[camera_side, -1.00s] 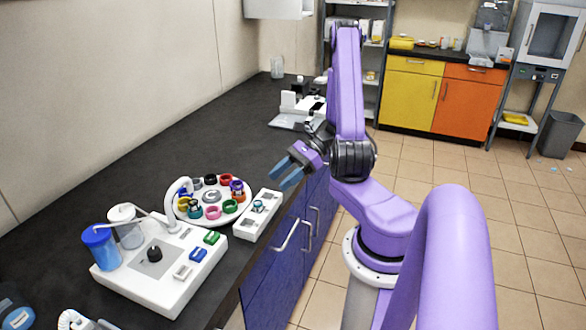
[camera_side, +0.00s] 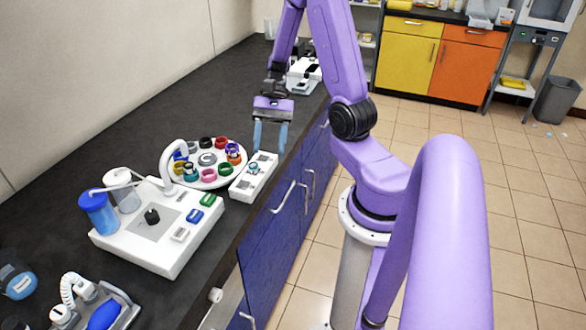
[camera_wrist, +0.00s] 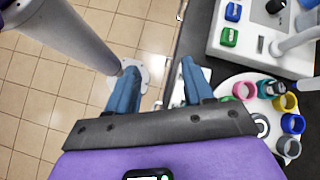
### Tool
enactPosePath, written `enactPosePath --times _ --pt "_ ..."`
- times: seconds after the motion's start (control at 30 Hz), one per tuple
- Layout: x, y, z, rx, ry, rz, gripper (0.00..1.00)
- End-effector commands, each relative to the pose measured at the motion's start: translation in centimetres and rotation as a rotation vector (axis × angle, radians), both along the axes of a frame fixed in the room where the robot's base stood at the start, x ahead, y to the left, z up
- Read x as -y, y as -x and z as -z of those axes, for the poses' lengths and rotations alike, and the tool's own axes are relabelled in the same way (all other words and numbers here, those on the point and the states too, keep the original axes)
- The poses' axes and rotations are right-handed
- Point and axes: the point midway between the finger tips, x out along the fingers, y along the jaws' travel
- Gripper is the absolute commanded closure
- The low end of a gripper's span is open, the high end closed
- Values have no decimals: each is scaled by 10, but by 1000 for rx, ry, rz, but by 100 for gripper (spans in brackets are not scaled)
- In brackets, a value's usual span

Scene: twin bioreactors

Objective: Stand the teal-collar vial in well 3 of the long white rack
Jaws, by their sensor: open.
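The long white rack (camera_side: 240,188) lies along the counter's front edge. A small teal-ringed piece (camera_side: 254,168) stands in it towards the far end; I cannot tell whether it is the teal-collar vial. Another teal-ringed, dark-topped piece (camera_side: 190,172) stands on the round white carousel, and the wrist view shows a teal one there too (camera_wrist: 268,90). My gripper (camera_side: 270,149) points down with blue fingers apart, empty, at the rack's far right end. In the wrist view my gripper (camera_wrist: 158,68) is open and its right finger hides much of the rack. Well numbers are not readable.
The carousel (camera_side: 222,180) with several coloured rings is left of the rack. A white console (camera_side: 140,245) with a blue-lidded jar (camera_side: 99,215) and curved tube stands nearer. A white instrument (camera_side: 303,75) is further back. The dark counter between is clear.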

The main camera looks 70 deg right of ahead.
Motion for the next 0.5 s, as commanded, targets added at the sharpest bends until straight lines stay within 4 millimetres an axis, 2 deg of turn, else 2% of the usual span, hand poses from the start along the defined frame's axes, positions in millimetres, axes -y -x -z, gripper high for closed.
enactPosePath --times 0.1,0.5 --pt "-23 7 -6 55 60 -226 48" --pt "-80 39 -25 294 207 -943 48"
